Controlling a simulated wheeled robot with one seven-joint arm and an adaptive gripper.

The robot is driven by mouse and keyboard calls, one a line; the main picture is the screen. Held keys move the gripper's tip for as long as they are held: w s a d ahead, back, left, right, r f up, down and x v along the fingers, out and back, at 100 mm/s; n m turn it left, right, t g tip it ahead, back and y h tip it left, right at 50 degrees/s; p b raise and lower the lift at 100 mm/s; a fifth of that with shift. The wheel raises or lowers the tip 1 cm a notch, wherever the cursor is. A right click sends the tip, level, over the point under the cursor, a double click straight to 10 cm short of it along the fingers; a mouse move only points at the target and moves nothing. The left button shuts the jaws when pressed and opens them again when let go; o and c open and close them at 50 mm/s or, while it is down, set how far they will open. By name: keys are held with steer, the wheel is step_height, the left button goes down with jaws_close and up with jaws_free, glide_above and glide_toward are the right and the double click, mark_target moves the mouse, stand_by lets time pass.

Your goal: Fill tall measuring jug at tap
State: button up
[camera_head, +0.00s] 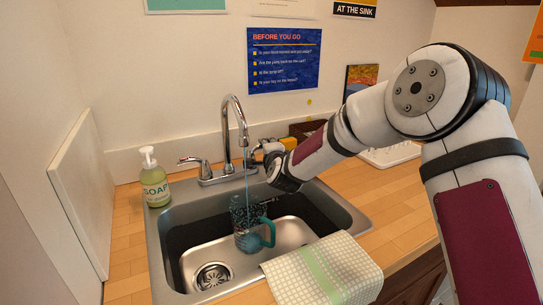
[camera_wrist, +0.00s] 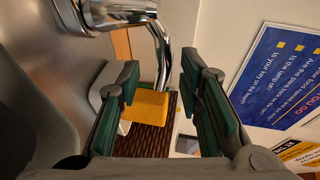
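The tall measuring jug (camera_head: 241,216), clear blue with a teal handle, stands in the steel sink under the tap (camera_head: 232,112). A thin stream of water (camera_head: 246,178) falls from the spout into the jug. The water level inside cannot be made out. My gripper (camera_head: 264,151) is at the right side of the tap, above the sink's back rim, and hides the right tap handle. In the wrist view my gripper (camera_wrist: 160,82) has its two fingers apart, with a chrome bar (camera_wrist: 161,52) of the tap showing between them. Contact with it is unclear.
A soap bottle (camera_head: 154,178) stands left of the sink (camera_head: 160,249). A checked towel (camera_head: 322,270) hangs over the front right rim. A yellow sponge (camera_wrist: 150,103) lies beyond my fingers. A blue poster (camera_head: 285,60) is on the wall behind.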

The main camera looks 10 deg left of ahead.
steer(key=v, duration=0.9)
stand_by(7.1)
